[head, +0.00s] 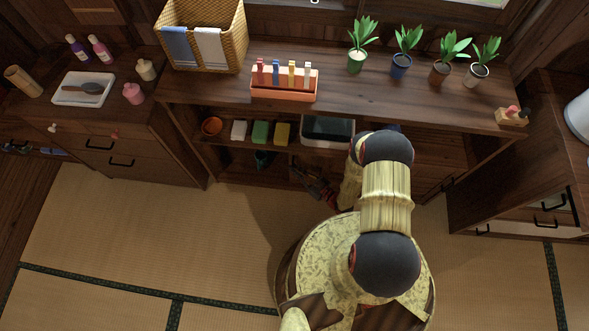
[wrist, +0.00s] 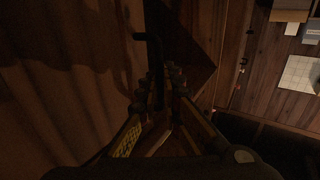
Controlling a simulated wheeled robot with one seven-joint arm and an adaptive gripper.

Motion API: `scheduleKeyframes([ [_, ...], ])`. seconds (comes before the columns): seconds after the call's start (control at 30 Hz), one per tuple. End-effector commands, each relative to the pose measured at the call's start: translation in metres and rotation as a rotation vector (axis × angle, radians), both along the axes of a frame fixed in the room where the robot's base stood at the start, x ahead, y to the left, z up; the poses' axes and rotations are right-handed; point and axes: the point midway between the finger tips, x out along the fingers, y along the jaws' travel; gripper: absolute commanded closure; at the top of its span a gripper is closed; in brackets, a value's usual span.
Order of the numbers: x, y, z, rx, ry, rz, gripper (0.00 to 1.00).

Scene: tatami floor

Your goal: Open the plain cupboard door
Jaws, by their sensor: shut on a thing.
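The plain cupboard door (wrist: 70,60) is a dark brown wood panel filling the left of the wrist view. A black bar handle (wrist: 155,50) stands out from it, its bent end at the top. My gripper (wrist: 158,82) is shut on this handle, with its fingers on both sides of the bar. In the head view my gripper (head: 318,188) shows low in front of the cabinet under the long counter, partly hidden by my arm. The view is dark, and I cannot tell how far the door stands from its frame.
The long counter (head: 420,108) carries a wicker basket (head: 205,40), an orange rack (head: 284,92) and several potted plants. An open shelf below holds small blocks and a grey bin (head: 328,132). A drawer cabinet (head: 105,150) stands left. Tatami floor (head: 130,235) is clear at left.

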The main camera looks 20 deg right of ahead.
Motion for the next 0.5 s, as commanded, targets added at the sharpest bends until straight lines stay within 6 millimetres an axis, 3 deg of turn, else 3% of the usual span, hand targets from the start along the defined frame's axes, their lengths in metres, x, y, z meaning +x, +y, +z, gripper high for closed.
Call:
scheduleKeyframes([
  [0.07, -0.0004, 0.0002, -0.0007, 0.0, 0.002, 0.0, 1.0],
  [0.1, -0.0004, 0.0002, -0.0007, 0.0, 0.002, 0.0, 0.91],
  [0.37, 0.0, 0.0001, -0.0004, -0.001, 0.001, 0.0, 0.76],
  [0.5, 0.0002, 0.0001, -0.0002, -0.001, 0.001, 0.0, 0.75],
])
